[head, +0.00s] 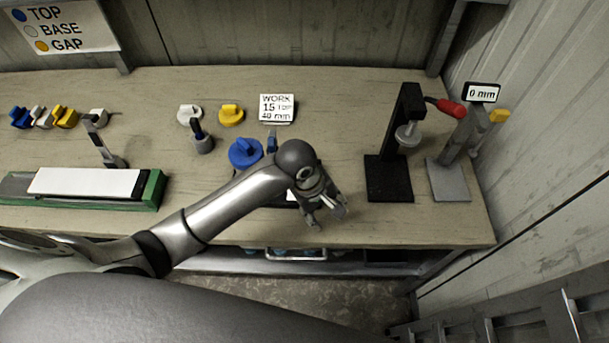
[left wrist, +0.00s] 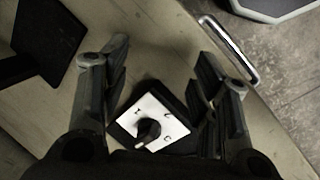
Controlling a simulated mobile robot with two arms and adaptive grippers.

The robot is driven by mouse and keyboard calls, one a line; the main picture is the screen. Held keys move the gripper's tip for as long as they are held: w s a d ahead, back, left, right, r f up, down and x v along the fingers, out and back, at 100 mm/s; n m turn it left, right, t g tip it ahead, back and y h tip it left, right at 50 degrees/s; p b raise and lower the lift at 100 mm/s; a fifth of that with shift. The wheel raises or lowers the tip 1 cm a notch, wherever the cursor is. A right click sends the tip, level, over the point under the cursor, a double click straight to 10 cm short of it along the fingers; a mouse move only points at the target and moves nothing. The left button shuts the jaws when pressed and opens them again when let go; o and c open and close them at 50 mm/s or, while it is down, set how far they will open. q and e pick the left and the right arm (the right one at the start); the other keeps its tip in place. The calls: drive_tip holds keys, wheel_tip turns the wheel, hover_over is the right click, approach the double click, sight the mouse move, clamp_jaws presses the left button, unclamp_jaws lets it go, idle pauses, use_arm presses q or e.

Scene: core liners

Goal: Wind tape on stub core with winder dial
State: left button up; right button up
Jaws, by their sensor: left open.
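My left gripper (head: 328,214) is open and empty over the front of the bench. In the left wrist view its two fingers (left wrist: 162,72) stand apart, with a white dial plate (left wrist: 165,117) and its black knob (left wrist: 149,131) between them and below. The knob does not look gripped. In the head view the arm and gripper hide most of the dial. A blue winged disc (head: 245,153) is just left of the gripper's wrist, partly beside a dark upright (head: 271,141). I cannot tell which piece is the stub core, and no tape is clear. My right gripper is out of view.
A black press (head: 389,178) with a red handle (head: 449,108) and a grey gauge stand (head: 449,180) reading "0 mm" are at right. A work sign (head: 277,109), white disc (head: 189,113) and yellow disc (head: 231,115) are behind. A green-ended tray (head: 151,190) is at left.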

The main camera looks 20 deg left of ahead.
use_arm(q)
drive_tip(key=w+a+r+n+g+y, duration=0.1)
drive_tip(key=w+a+r+n+y, duration=0.2)
drive_tip(key=w+a+r+n, duration=0.75)
drive_tip(key=shift+n, duration=0.75)
drive_tip(key=f+p, duration=0.1)
drive_tip(key=f, duration=0.3)
drive_tip(key=s+d+f+p, duration=0.1)
drive_tip(key=f, duration=0.3)
drive_tip(key=s+d+f+p, duration=0.1)
drive_tip(key=f, duration=0.4)
drive_tip(key=shift+d+f, duration=0.1)
drive_tip(key=shift+d, duration=0.15)
drive_tip(key=shift+c, duration=0.3)
drive_tip(key=c, duration=1)
